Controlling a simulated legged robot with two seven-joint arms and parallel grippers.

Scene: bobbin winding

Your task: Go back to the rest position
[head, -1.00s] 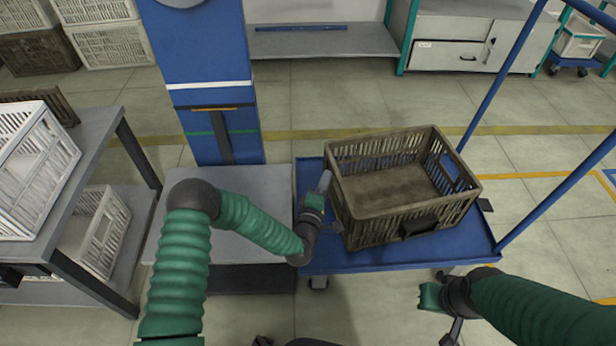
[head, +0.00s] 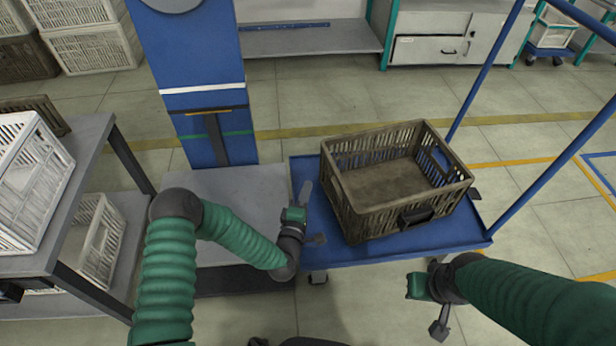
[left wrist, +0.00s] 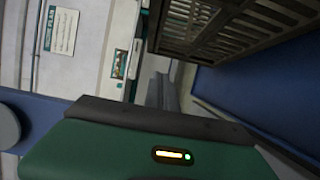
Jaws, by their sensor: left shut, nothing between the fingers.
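My left gripper (head: 306,207) is in the head view, just left of a brown slatted crate (head: 346,205) on a blue cart. It is shut and empty, with a small gap between it and the crate. In the left wrist view, the green gripper housing (left wrist: 110,150) fills the lower part, and the crate (left wrist: 235,35) shows at the upper right. My right gripper (head: 428,302) is in front of the cart's near edge, above the floor. Its fingers are too unclear to tell whether they are open.
The blue cart (head: 360,254) has tall blue rails (head: 484,75) on its right. A blue column (head: 200,80) stands behind a grey platform (head: 240,185). A grey shelf (head: 85,175) with white crates (head: 30,180) is at the left. Open floor lies behind the cart.

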